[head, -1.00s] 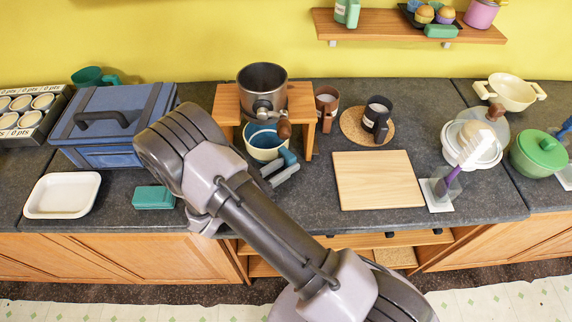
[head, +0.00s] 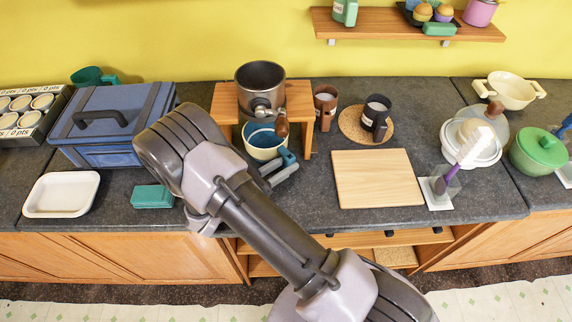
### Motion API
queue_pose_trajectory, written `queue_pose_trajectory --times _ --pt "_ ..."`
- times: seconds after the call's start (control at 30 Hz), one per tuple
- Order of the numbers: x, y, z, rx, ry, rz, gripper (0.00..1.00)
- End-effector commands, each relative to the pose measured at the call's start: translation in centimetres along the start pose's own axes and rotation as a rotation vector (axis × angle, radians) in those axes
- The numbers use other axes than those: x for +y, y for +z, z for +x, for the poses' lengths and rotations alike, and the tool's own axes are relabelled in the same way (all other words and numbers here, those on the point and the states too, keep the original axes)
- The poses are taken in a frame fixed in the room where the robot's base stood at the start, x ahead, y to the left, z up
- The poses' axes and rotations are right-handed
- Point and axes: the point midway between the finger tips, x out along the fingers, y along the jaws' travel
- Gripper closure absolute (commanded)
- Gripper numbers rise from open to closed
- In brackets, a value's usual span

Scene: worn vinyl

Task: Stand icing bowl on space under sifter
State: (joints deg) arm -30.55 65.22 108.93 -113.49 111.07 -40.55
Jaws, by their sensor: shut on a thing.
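The icing bowl (head: 262,153), cream outside and blue inside, is at the front opening of a small wooden stand (head: 298,100). The metal sifter (head: 260,78) sits on top of the stand, with a brown knob in front that overlaps the bowl's rim. My gripper (head: 283,165) is shut on the bowl's near right side, coming from the front. The bowl looks upright and partly beneath the sifter. My arm hides part of the gripper, and I cannot tell whether the bowl's base touches the counter.
A blue toolbox (head: 105,145) stands left of the stand. A brown mug (head: 325,107) stands close to its right, and a dark mug (head: 377,112) rests on a cork mat (head: 352,125). A wooden board (head: 378,180) lies front right. A teal box (head: 152,197) is near the front edge.

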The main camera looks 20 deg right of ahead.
Motion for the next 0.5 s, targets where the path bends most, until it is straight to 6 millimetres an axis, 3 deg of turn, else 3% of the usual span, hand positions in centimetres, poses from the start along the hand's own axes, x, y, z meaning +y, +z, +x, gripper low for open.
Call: queue_pose_trajectory --times 0.03,0.23,0.27,0.3,0.4,0.5 --pt "-0.59 -0.91 0.12 -0.006 0.000 -0.022 1.00" --pt "-0.63 -0.97 0.13 -0.006 0.000 -0.023 1.00" --pt "-0.63 -0.98 0.13 -0.006 0.000 -0.023 0.76" --pt "-0.63 -0.99 0.13 -0.006 0.000 -0.023 0.68" --pt "-0.63 -1.02 0.13 -0.006 0.000 -0.024 0.52" --pt "-0.62 -1.03 0.12 -0.006 0.001 -0.024 0.52"
